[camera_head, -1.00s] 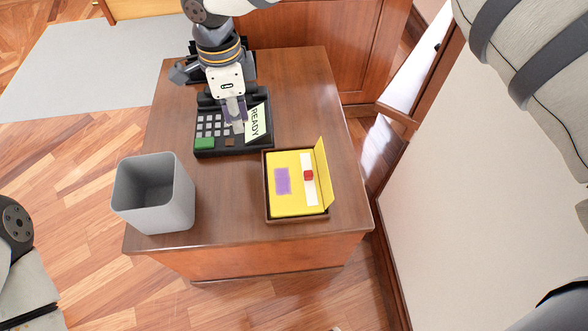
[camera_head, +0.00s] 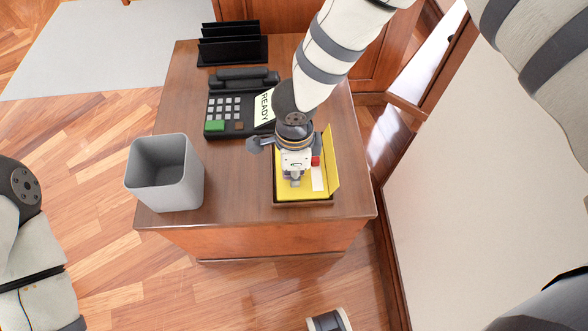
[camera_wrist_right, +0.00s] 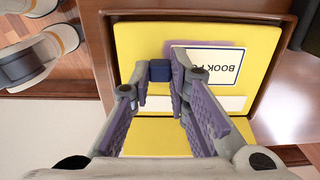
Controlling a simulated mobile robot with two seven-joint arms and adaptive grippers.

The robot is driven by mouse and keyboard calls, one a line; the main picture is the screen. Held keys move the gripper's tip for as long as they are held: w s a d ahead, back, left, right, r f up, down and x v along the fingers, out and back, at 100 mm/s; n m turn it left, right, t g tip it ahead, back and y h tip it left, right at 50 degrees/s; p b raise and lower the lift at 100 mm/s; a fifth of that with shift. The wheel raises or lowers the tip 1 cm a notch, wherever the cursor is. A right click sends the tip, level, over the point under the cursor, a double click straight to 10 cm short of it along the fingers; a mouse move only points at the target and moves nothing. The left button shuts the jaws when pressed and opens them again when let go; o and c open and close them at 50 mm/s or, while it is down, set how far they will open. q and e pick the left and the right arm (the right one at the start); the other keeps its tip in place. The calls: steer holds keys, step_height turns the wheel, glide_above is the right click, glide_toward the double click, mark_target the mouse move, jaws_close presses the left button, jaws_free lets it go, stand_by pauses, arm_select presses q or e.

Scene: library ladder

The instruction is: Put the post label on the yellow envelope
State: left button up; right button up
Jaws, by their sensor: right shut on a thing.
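The yellow envelope (camera_head: 305,190) lies flat in a shallow brown tray (camera_head: 303,204) near the desk's front right, its flap standing on the right side. A purple patch (camera_wrist_right: 203,43) and a white strip (camera_wrist_right: 230,103) are on its face. My right gripper (camera_head: 294,181) is over the envelope. In the right wrist view its purple-padded fingertips (camera_wrist_right: 161,76) are shut on a small dark blue block. The white, blue-bordered post label (camera_wrist_right: 212,68), reading "BOOK P…", extends beside it, overlapping the purple patch. Whether it touches the envelope is unclear. My left gripper is out of view.
A red piece (camera_head: 315,161) shows beside my right gripper. A black keypad device (camera_head: 228,115) with a READY sign (camera_head: 266,107) stands behind left. A grey bin (camera_head: 165,175) is at the desk's left front, a black rack (camera_head: 232,45) at the back. Desk between bin and tray is clear.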

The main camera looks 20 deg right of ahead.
steer(key=o, duration=0.7)
steer(key=shift+f, duration=0.1)
steer(key=shift+o, duration=0.2)
